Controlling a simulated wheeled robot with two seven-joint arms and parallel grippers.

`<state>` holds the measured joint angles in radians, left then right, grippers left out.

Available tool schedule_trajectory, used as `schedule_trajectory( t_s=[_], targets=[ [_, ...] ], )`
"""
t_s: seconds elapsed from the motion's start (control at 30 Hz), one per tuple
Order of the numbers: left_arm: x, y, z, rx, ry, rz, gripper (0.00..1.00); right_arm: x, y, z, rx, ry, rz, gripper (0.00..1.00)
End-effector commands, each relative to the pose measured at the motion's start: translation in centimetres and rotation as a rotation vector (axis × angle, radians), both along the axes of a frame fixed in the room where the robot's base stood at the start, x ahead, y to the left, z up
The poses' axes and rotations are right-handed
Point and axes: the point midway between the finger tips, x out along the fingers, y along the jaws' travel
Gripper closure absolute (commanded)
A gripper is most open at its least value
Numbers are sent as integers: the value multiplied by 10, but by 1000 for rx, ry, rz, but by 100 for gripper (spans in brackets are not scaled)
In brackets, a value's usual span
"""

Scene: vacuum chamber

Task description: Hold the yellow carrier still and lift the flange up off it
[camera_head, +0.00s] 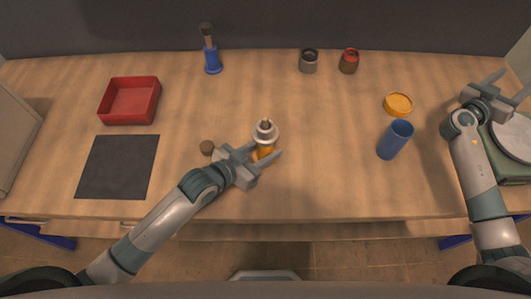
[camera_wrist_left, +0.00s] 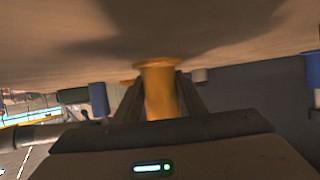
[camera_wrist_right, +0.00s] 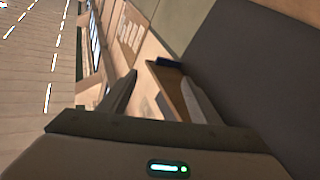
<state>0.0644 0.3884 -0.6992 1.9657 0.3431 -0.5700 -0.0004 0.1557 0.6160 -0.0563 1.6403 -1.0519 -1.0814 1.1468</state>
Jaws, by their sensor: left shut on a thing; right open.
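The yellow carrier (camera_head: 265,151) stands on the table near the middle, and the grey flange (camera_head: 265,131) sits on top of it. My left gripper (camera_head: 259,154) is shut on the carrier low on its body. The left wrist view shows the carrier (camera_wrist_left: 160,90) between the two fingers; the flange is not clear there. My right gripper (camera_head: 507,86) is open and empty at the far right, well away from the carrier; the right wrist view shows nothing between its fingers (camera_wrist_right: 160,95).
A brown disc (camera_head: 207,148) lies just left of the carrier. A blue cup (camera_head: 395,139) and yellow lid (camera_head: 398,104) stand to the right. A red tray (camera_head: 130,118) and dark mat (camera_head: 118,167) are at left. A plate (camera_head: 515,137) lies under my right arm's side.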

Motion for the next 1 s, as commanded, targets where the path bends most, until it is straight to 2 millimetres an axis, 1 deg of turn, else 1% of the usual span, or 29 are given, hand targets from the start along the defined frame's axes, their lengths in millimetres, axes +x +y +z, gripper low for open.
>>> schedule_trajectory(
  t_s=[0.03, 0.07, 0.1, 0.17, 0.2, 0.23, 0.27, 0.3, 0.37, 0.4, 0.47, 0.5, 0.57, 0.6, 0.77, 0.8, 0.87, 0.9, 0.97, 1.0],
  targets=[
    [-1, 0, -2, 2, 3, 0, 84, 7, 23, 9, -21, -35, 36, 43],
    [-1, 0, -2, 2, 3, 0, 84, 11, 36, 14, -36, -56, 55, 43],
    [-1, 0, -2, 2, 3, 0, 84, 14, 54, 22, -53, -86, 83, 43],
    [-1, 0, -2, 2, 3, 0, 84, 19, 81, 33, -79, -132, 124, 43],
    [-1, 0, -2, 2, 3, 0, 84, 21, 99, 41, -94, -163, 151, 43],
    [-1, 0, -2, 2, 3, 0, 84, 22, 113, 47, -106, -186, 173, 43],
    [-1, 0, -2, 2, 3, 0, 84, 23, 126, 52, -115, -211, 194, 43],
    [-1, 0, -2, 2, 3, 0, 84, 24, 145, 59, -124, -241, 223, 43],
    [-1, 0, -2, 2, 3, 0, 84, 23, 173, 68, -129, -287, 268, 43],
    [-1, 0, -2, 2, 3, 0, 84, 21, 192, 73, -123, -318, 299, 43],
    [-1, 0, -2, 2, 3, 0, 84, 16, 222, 74, -100, -349, 343, 43],
    [-1, 0, -2, 2, 3, 0, 84, 12, 241, 70, -77, -354, 368, 43],
    [0, 0, -2, 2, 3, 0, 84, 6, 268, 59, -41, -338, 396, 43],
    [0, 0, -2, 2, 3, 0, 84, 2, 285, 48, -16, -316, 411, 43],
    [0, 0, -2, 3, 3, 0, 84, -18, 350, 9, 86, -207, 465, 43],
    [0, 0, -2, 2, 3, 0, 84, -24, 367, 1, 112, -179, 479, 43],
    [0, 0, -2, 3, 3, 0, 84, -34, 392, -11, 151, -135, 504, 43],
    [0, 0, -2, 3, 3, 0, 84, -41, 408, -19, 176, -107, 520, 43],
    [0, 0, -2, 3, 3, 0, 84, -53, 434, -29, 214, -63, 547, 43],
    [0, 0, -2, 3, 3, 0, 84, -61, 451, -34, 242, -34, 567, 43]
  ],
)
